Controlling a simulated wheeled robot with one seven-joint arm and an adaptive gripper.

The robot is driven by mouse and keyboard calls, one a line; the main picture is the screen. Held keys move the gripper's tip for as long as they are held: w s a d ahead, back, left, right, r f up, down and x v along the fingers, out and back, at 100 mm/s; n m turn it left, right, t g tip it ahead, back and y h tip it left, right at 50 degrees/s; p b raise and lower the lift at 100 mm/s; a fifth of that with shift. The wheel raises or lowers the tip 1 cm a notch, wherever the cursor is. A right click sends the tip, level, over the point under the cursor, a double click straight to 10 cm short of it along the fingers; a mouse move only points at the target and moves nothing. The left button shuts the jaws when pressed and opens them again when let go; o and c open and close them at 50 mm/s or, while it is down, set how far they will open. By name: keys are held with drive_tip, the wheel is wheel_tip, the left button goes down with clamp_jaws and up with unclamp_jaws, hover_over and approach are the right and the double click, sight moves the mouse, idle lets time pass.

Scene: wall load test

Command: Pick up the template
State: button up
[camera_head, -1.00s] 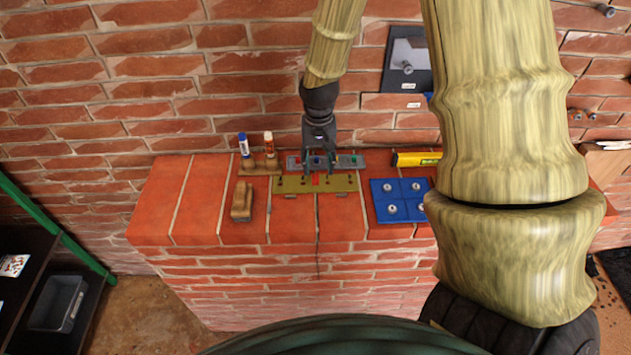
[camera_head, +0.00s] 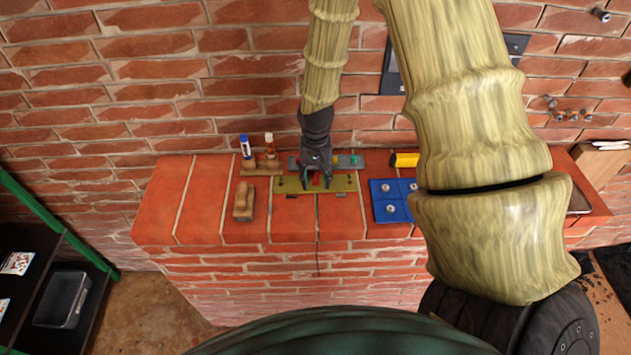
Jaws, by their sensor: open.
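A flat olive plate (camera_head: 345,184) with dark holes and a red part (camera_head: 316,180) at its middle lies on the brick ledge; it looks like the template. My gripper (camera_head: 315,184) is open, pointing down over the middle of this plate. Its two fingers are on either side of the red part. I cannot tell whether the fingers touch the plate. The gripper hides part of the plate's back edge and part of the grey strip behind it.
A grey strip (camera_head: 348,161) with coloured parts lies behind the plate. A blue plate (camera_head: 383,208) with bolts and a yellow level (camera_head: 405,160) lie to the right, partly hidden by my arm. A wooden block (camera_head: 243,203) and two marker-like sticks in a wooden holder (camera_head: 262,168) stand left.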

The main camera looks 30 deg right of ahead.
clamp_jaws()
drive_tip(key=shift+r, duration=0.1)
idle(0.3)
